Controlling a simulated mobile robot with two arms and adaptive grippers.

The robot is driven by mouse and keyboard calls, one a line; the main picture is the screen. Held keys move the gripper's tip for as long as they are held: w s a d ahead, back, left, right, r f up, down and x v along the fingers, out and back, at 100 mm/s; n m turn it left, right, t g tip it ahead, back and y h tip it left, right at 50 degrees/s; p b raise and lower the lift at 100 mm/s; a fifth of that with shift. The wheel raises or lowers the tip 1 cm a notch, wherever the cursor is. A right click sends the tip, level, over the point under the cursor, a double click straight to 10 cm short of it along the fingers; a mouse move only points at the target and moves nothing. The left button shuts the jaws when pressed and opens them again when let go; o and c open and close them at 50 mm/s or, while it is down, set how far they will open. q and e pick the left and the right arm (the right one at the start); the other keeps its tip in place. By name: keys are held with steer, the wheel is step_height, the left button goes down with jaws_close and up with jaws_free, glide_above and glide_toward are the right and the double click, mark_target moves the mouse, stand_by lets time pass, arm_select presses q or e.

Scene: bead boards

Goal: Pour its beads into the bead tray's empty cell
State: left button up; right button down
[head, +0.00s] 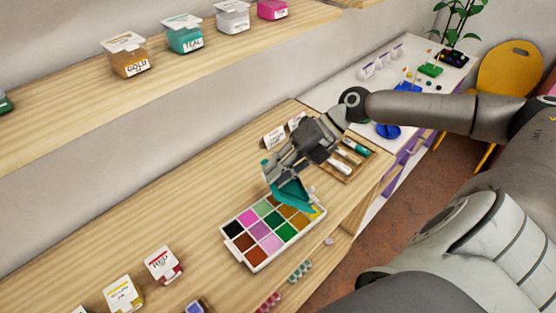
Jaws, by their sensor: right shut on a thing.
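My right gripper (284,166) is shut on a teal container (291,194) and holds it tilted over the far right part of the bead tray. The white bead tray (256,268) lies on the wooden counter. Its cells show black, pink, purple, green, brown, red and a bit of yellow. The container hides some cells at the tray's far end, and I cannot tell which cell is empty. I cannot see beads falling. My left gripper is not in view.
Tubs labelled gold (131,64), teal (185,39) and others stand on the upper shelf. A red-labelled tub (163,265) and a yellow one (123,295) stand at the counter's lower left. A wooden tray of tools (347,160) lies right of my gripper.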

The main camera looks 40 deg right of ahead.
steer(key=shift+w+a+f+h+p, duration=0.2)
steer(key=shift+a+f+h+p, duration=0.2)
steer(key=shift+f+h+p, duration=0.15)
steer(key=shift+w+a+f+g+h+p, duration=0.15)
steer(key=shift+a+f+g+h+p, duration=0.1)
steer(key=shift+a+f+h, duration=0.2)
steer(key=shift+w+a+f+g+h+p, duration=0.15)
steer(key=shift+a+f+g+h+p, duration=0.15)
steer(key=shift+a, duration=0.25)
arm_select(q)
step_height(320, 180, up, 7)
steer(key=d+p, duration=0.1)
steer(key=p, duration=0.3)
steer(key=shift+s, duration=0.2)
arm_select(e)
steer(key=w+a+f+g+h, duration=0.2)
steer(key=a+f+h, duration=0.1)
steer(key=a+h, duration=0.2)
steer(key=shift+a+f+h, duration=0.2)
steer(key=shift+a+h, duration=0.2)
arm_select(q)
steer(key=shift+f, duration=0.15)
arm_select(e)
steer(key=shift+a, duration=0.1)
